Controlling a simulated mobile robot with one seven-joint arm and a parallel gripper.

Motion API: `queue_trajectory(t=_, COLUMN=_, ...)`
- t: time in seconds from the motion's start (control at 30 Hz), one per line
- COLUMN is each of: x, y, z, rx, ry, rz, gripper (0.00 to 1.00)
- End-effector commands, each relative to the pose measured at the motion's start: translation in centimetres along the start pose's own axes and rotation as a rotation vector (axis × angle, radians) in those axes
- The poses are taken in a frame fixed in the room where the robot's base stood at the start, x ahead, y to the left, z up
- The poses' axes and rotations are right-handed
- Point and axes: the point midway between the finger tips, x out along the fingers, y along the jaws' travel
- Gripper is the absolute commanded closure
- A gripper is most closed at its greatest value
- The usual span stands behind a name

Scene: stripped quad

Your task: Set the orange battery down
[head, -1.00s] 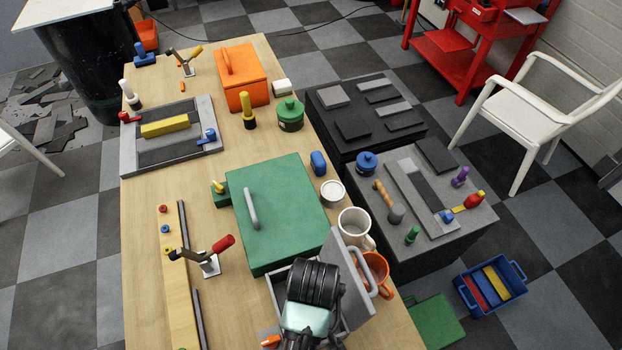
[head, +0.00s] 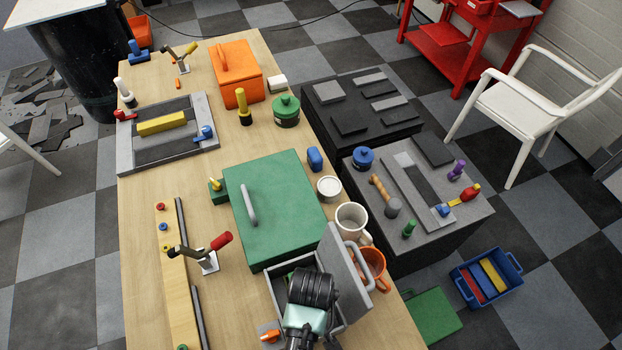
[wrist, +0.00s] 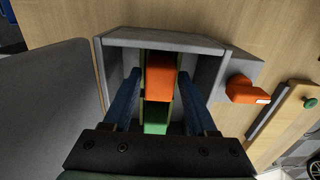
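The orange battery (wrist: 160,75) lies inside the open grey box (wrist: 104,75), next to a green block (wrist: 156,118). The grey box also shows in the head view (head: 275,292), at the near edge of the table. My gripper (wrist: 160,78) reaches down into the box. Its two blue fingers stand on either side of the battery, with a visible gap on each side, so it looks open. In the head view my gripper's wrist hides the box's inside and the battery.
The box's lid (head: 345,265) stands open on the right, near a white mug (head: 352,222) and an orange mug (head: 372,268). An orange knob (wrist: 245,90) sits beside the box. A green case (head: 290,210) stands behind it. A red-handled clamp (head: 208,255) is to the left.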

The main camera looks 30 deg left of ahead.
Motion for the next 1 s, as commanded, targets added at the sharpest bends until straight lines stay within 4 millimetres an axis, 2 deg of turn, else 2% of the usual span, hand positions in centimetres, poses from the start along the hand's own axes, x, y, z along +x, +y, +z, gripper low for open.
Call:
queue_trajectory(t=0.07, x=0.0, y=0.0, z=0.0, rx=0.000, ry=0.000, rz=0.000, gripper=0.28)
queue_trajectory(t=0.33, x=-0.1, y=0.0, z=0.0, rx=0.000, ry=0.000, rz=0.000, gripper=0.28)
queue_trajectory(t=0.47, x=-0.8, y=0.0, z=-0.1, rx=0.000, ry=0.002, rz=0.001, gripper=0.28)
queue_trajectory(t=0.57, x=-2.1, y=0.1, z=-0.1, rx=0.000, ry=0.003, rz=0.002, gripper=0.28)
queue_trajectory(t=1.0, x=-10.7, y=0.1, z=-0.1, rx=0.000, ry=0.003, rz=0.002, gripper=0.28)
